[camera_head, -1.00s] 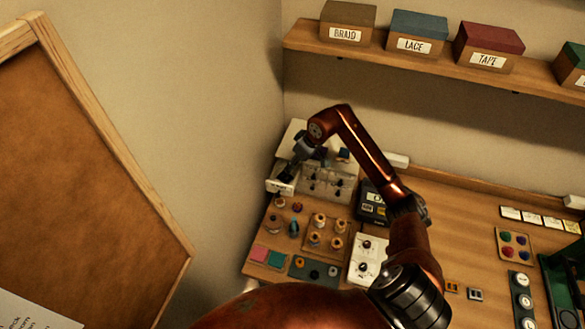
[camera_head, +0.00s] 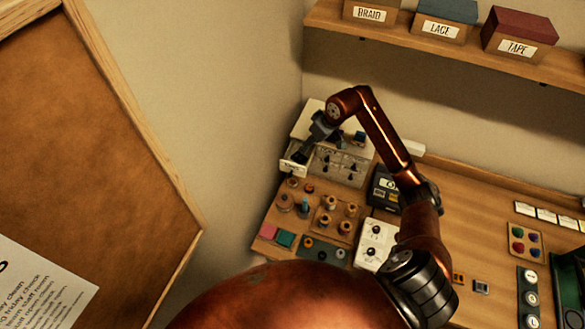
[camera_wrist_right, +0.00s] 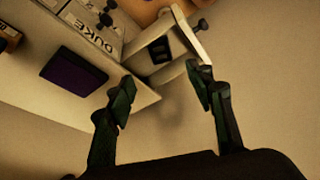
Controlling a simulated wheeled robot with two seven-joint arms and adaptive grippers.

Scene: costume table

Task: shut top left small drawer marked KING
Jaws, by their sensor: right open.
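The pale drawer cabinet (camera_head: 342,166) stands in the back left corner of the table. Its top left small drawer (camera_head: 291,168) sticks out at the front; no KING label can be read. In the right wrist view this open drawer (camera_wrist_right: 182,40) shows a dark item inside and a dark knob on its front. My right gripper (camera_head: 300,153) is over the open drawer. In the wrist view its fingers (camera_wrist_right: 160,82) are apart and empty; one tip is close to the drawer front's edge, contact unclear. My left gripper is out of view.
A purple block (camera_wrist_right: 75,72) lies on the cabinet top. A peg tray (camera_head: 335,217), a dark display box (camera_head: 384,190) and a white switch panel (camera_head: 374,243) stand in front and to the right. The wall is close on the left; a shelf (camera_head: 440,40) hangs above.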

